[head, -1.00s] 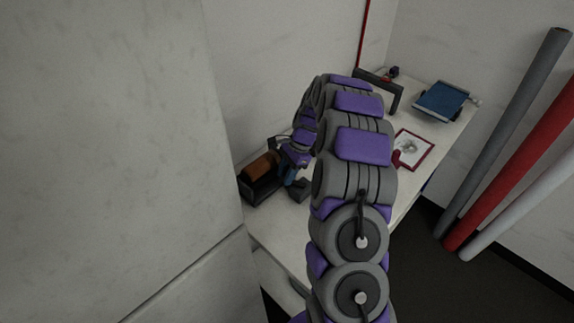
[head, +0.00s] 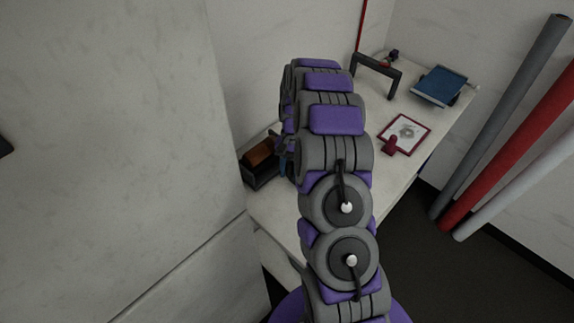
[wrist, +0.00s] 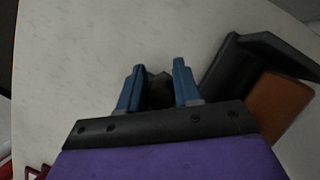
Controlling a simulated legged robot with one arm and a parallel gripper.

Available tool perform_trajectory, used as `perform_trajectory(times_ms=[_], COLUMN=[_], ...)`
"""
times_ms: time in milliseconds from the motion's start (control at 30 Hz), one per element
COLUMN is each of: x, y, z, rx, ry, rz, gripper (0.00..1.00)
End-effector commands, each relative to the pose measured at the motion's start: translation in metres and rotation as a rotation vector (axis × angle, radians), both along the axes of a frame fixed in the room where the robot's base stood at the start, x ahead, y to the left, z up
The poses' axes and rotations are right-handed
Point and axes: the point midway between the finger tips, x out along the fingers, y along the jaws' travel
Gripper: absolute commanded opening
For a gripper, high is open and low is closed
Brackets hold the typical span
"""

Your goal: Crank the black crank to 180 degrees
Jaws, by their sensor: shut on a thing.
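In the wrist view, my gripper (wrist: 158,82) has its two blue fingers on either side of a small dark part, the black crank (wrist: 159,92), and is shut on it. Only a dark piece of the crank shows between the fingers; its base and angle cannot be told. In the head view, my arm hides the crank and most of the gripper. A bit of blue finger shows by the black open box.
A black open box (wrist: 228,78) with a brown block (wrist: 280,106) stands right beside the gripper. The pale table (head: 278,207) also holds a red-framed picture (head: 405,134), a dark frame (head: 378,69) and a blue-topped item (head: 438,85). A wall panel is at left; rolls lean at right.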

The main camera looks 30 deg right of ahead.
Motion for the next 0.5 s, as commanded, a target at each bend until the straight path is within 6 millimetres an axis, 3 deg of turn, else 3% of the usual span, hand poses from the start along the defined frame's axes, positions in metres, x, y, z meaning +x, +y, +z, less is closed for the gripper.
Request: perform_trajectory(times_ms=[500], x=[-0.0064], y=[-0.0042], z=[-0.0001], rx=[-0.003], ry=[-0.005], rz=[0.171], gripper=[0.03])
